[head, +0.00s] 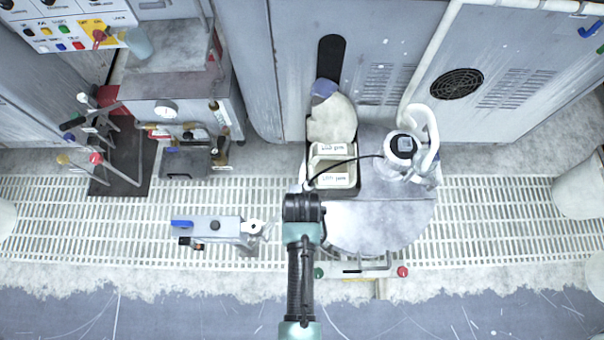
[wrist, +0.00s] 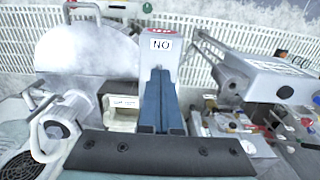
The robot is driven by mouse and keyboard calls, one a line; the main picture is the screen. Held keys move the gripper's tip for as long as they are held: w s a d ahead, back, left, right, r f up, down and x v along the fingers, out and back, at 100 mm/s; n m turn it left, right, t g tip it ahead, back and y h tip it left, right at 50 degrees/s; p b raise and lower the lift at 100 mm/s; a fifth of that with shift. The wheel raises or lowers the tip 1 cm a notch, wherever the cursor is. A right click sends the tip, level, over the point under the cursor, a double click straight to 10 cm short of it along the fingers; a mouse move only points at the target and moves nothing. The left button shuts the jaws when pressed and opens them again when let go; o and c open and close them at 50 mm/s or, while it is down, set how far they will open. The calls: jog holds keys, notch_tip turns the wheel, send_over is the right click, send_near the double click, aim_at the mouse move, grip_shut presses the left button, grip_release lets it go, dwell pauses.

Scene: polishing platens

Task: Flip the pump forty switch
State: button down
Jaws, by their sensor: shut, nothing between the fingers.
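In the wrist view my gripper (wrist: 160,72) shows as two dark blue fingers pressed together, with nothing between them. The fingertips overlap a grey post or plate (wrist: 183,66) with a white label reading "NO", possibly "ON" upside down, and a red piece at its end. This may be the pump forty switch, but no readable name shows. I cannot tell whether the fingertips touch it. In the head view my arm hides the post and the gripper's fingers. A control panel (head: 70,18) with coloured buttons and switches is at the top left; its labels are too small to read.
A grey box (head: 222,231) with a blue handle stands left. Pipes with green and red knobs are in front. Grey cabinets (head: 375,35) line the back.

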jog(key=shift+f+b, duration=0.95)
jog(key=shift+f, duration=0.5)
dwell(0.6)
jog(key=shift+r, duration=0.1)
notch_tip(320, 180, up, 7)
jog(key=p, duration=0.7)
jog(key=shift+p, duration=0.3)
dwell(0.4)
